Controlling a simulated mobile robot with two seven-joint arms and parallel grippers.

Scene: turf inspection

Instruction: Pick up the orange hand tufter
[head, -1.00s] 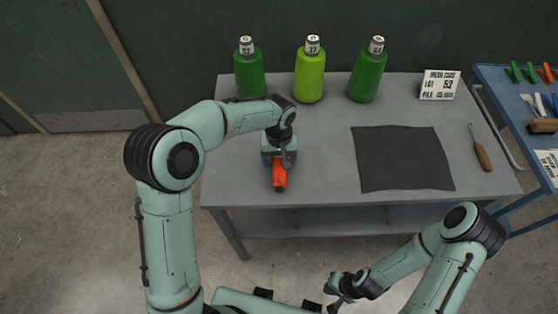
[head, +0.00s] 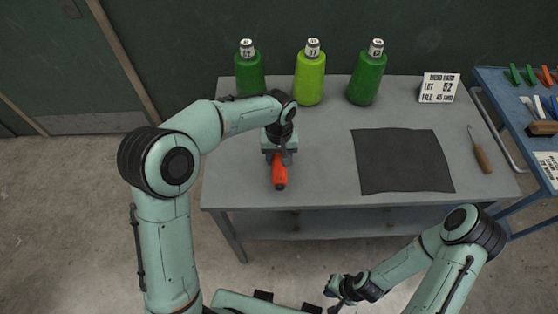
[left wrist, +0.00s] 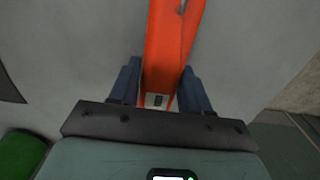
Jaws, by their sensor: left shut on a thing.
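The orange hand tufter (head: 279,174) is at the left front part of the grey table, one end pointing to the table's front edge. My left gripper (head: 279,158) is above the table and shut on the tufter. In the left wrist view the tufter's orange body (left wrist: 172,45) runs up the picture from between the two dark blue fingers (left wrist: 160,88). Its far end is cut off by the picture's top edge. I cannot tell whether it touches the table. My right gripper (head: 338,291) is low in front of the table, away from the tufter; its fingers are too small to read.
Several green cones, among them a light green one (head: 310,78), stand along the back of the grey table (head: 320,185). A dark mat (head: 402,160) lies right of centre, with a wooden-handled tool (head: 481,157) and a label card (head: 439,88) nearby. A blue cart (head: 507,160) stands at the right.

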